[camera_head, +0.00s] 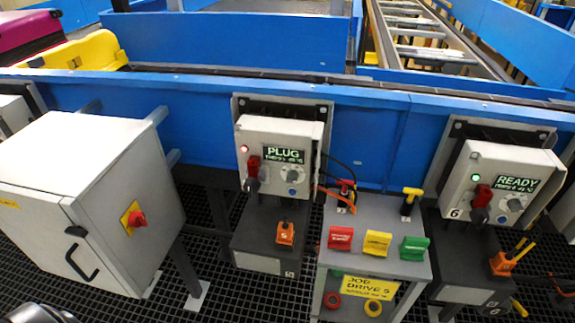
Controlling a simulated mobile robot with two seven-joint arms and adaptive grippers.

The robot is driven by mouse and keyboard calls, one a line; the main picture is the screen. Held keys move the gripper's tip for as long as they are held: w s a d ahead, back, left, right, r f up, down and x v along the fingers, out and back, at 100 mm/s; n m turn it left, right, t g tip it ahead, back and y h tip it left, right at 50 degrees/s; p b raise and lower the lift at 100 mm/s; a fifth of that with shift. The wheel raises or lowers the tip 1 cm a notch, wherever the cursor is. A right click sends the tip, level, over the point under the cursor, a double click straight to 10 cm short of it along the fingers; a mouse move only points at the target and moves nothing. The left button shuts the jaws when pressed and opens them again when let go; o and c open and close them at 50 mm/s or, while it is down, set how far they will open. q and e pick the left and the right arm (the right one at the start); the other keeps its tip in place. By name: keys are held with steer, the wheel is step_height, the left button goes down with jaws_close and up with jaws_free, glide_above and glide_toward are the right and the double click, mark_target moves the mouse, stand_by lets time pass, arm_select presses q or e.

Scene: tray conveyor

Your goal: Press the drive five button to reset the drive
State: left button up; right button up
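The drive five unit is a white control box (270,132) mounted on the blue conveyor side, left of centre. Its display (284,155) reads PLUG above a smaller line that is hard to read. A small red light (244,149) glows at its upper left. A dark lower box (262,243) marked 5 carries an orange part (285,233). Neither gripper shows; only a dark metallic piece, probably mine, shows at the bottom left corner.
A grey stand (360,212) with red, yellow and green tags and a "JOB DRIVE 5" sign (362,287) stands right of the unit. The drive six box (497,165) reads READY with a green light. A large grey cabinet (75,190) stands left. Dark grating covers the floor.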

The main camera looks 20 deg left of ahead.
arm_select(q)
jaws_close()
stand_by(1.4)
